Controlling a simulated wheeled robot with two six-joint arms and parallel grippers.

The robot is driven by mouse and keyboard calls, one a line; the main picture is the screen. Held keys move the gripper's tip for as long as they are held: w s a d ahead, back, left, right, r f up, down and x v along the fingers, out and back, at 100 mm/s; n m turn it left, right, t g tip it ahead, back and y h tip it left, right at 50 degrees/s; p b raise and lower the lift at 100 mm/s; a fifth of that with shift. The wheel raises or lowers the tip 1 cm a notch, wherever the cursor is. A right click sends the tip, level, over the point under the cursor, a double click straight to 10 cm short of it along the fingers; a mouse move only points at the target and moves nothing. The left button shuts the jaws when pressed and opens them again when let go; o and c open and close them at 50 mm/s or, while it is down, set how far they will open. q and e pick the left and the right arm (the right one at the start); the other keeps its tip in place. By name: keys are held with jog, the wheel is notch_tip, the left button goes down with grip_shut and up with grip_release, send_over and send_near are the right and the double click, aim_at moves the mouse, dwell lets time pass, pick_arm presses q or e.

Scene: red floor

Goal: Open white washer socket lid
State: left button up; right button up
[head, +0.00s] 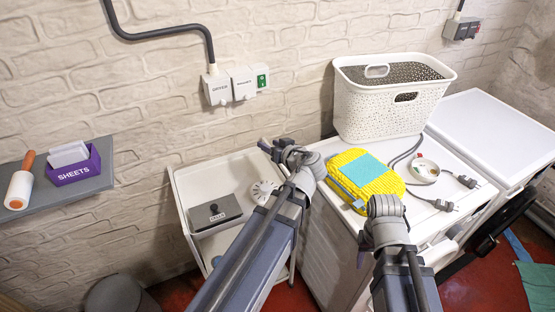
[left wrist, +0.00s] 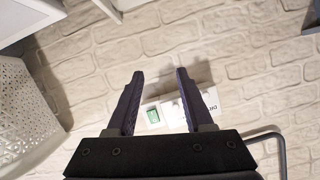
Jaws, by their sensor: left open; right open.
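The white washer socket (head: 243,82) is on the brick wall, between a similar labelled white socket (head: 218,89) and a green switch (head: 262,77). Its lid looks shut in the head view. In the left wrist view the washer socket (left wrist: 172,113) is partly hidden by a finger, beside the green switch (left wrist: 152,115). My left gripper (head: 268,148) is open and empty, below the sockets and apart from them; its spread fingers (left wrist: 160,75) point at the wall. My right gripper (head: 364,250) is low over the front of the white machine, with its fingers mostly hidden.
A white trolley (head: 182,210) holds a grey box (head: 215,212). A wall shelf (head: 95,185) is at left. A grey cable (head: 160,34) runs above the sockets.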

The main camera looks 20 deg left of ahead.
pick_arm(q)
jog(key=shift+m+g+h, duration=0.7)
jog(key=shift+s+d+f, duration=0.5)
jog(key=shift+d+f, duration=0.3)
jog(key=shift+f, duration=0.05)
jog(key=shift+s+d+f, duration=0.45)
jog(key=shift+d+f, duration=0.3)
jog(key=shift+f, duration=0.1)
jog(key=n+t+y, duration=0.3)
jog(key=t+y, duration=0.1)
jog(key=t, duration=0.1)
send_near(248, 98)
jog(key=shift+x, duration=4.45)
grip_shut()
